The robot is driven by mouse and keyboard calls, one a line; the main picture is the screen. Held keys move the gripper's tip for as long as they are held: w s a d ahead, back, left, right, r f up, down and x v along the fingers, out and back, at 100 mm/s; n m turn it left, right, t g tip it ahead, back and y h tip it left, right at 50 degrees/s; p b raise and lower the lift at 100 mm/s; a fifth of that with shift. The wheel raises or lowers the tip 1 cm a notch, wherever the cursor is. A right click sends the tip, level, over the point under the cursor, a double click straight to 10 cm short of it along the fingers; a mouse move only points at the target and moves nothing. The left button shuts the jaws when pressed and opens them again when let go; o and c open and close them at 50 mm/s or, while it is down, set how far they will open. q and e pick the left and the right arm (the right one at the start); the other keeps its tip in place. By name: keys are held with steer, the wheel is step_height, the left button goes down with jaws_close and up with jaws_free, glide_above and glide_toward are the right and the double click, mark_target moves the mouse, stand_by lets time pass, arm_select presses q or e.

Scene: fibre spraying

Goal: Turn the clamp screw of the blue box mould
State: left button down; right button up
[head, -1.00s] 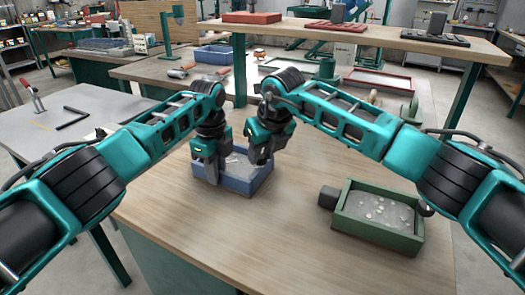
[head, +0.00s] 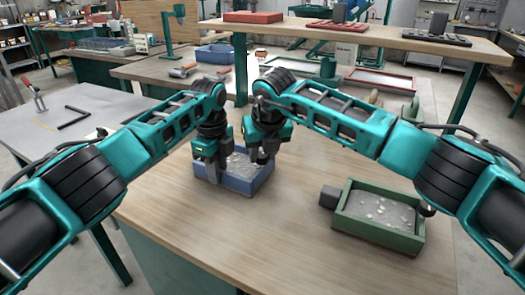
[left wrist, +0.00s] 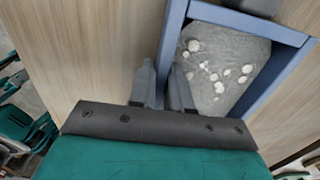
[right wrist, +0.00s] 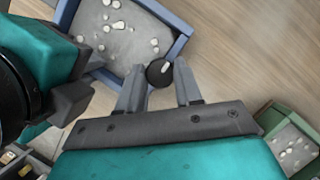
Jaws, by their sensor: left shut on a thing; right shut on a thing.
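The blue box mould (head: 240,186) stands on the wooden table in the head view, with grey material and pale lumps inside. My left gripper (head: 211,172) is at its left side. In the left wrist view its fingers (left wrist: 163,80) straddle the mould's blue wall (left wrist: 172,42) and are shut on it. My right gripper (head: 262,156) is at the mould's right side. In the right wrist view its fingers (right wrist: 163,80) are shut on the clamp screw, whose round black knob (right wrist: 158,72) has a pale mark.
A green box mould (head: 375,232) with similar filling stands to the right on the same table. It also shows in the right wrist view (right wrist: 290,145). Bare tabletop (head: 290,220) lies between the moulds. A grey table (head: 50,135) is at the left.

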steer(key=o, duration=1)
steer(key=shift+o, duration=0.2)
steer(key=shift+r, duration=0.1)
steer(key=v, duration=1.2)
arm_select(q)
steer(key=c, duration=1)
jaws_free()
step_height(320, 180, up, 12)
